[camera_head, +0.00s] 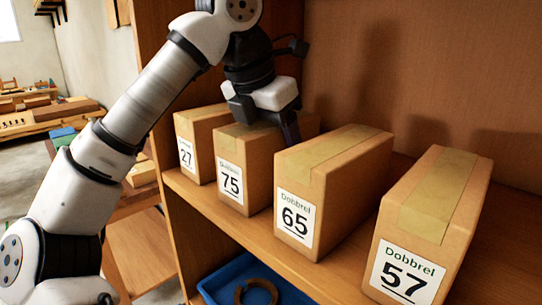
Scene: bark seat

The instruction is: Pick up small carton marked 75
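The small carton marked 75 (258,158) stands upright on the wooden shelf, second from the left in a row of cartons. Its label faces the front. My gripper (288,132) is over the top of this carton, pointing down, and covers part of its top. One dark finger shows at the right side of the carton, between it and the carton marked 65. The other finger is hidden, so I cannot tell whether the gripper is open or touches the carton.
The carton marked 27 (199,142) stands close on the left. The cartons marked 65 (328,190) and 57 (432,222) stand to the right. The shelf (226,208) has a back wall and a left side panel (152,45). A blue bin (222,278) is below.

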